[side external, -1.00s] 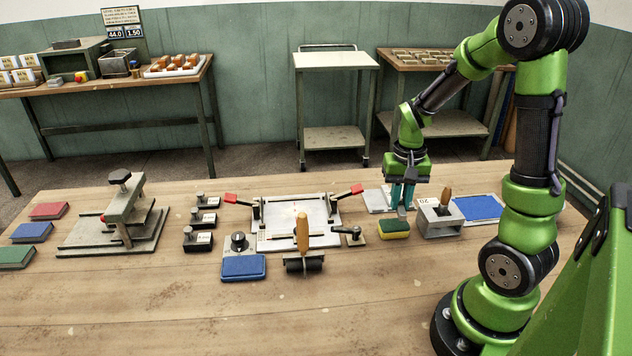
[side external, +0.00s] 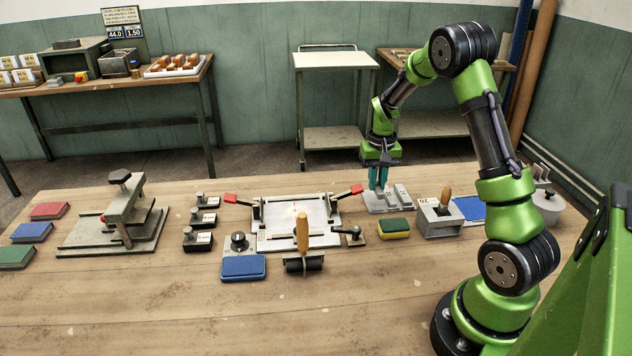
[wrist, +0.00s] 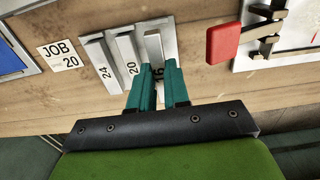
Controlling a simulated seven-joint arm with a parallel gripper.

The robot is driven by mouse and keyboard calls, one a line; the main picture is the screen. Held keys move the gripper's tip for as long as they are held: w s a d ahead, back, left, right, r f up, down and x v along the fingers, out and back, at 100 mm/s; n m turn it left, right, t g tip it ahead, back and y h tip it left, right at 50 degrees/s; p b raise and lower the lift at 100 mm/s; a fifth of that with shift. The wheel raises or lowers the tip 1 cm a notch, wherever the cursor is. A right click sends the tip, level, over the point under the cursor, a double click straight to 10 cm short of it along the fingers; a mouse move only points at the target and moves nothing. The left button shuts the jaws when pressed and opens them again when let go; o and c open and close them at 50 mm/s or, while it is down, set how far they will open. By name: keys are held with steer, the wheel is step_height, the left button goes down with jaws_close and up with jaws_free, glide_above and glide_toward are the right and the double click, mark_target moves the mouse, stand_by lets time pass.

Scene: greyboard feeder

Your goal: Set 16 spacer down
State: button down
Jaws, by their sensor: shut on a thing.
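My gripper (side external: 378,186) is pointed down over the left end of the grey spacer rack (side external: 405,207), behind the sponge. In the wrist view its teal fingers (wrist: 160,70) are shut on the 16 spacer (wrist: 153,45), a pale grey bar at the right end of the rack (wrist: 88,48). The number 16 shows between the fingers. The 20 spacer (wrist: 126,46) and the 24 spacer (wrist: 103,64) lie beside it. The fingers hide part of the held bar, and I cannot tell whether its underside touches the rack.
A green and yellow sponge (side external: 394,228) and a grey box with a wooden handle (side external: 438,218) stand in front of the rack. A red-tipped clamp (wrist: 223,43) is close on the right in the wrist view. A JOB 20 card (wrist: 59,54) lies left of the rack.

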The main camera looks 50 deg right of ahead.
steer(key=shift+w+d, duration=0.2)
steer(key=shift+w, duration=0.05)
steer(key=shift+w+d+f, duration=0.1)
steer(key=shift+w+f, duration=0.05)
steer(key=shift+f, duration=1.65)
steer(key=c, duration=1.1)
jaws_free()
steer(key=shift+f, duration=0.15)
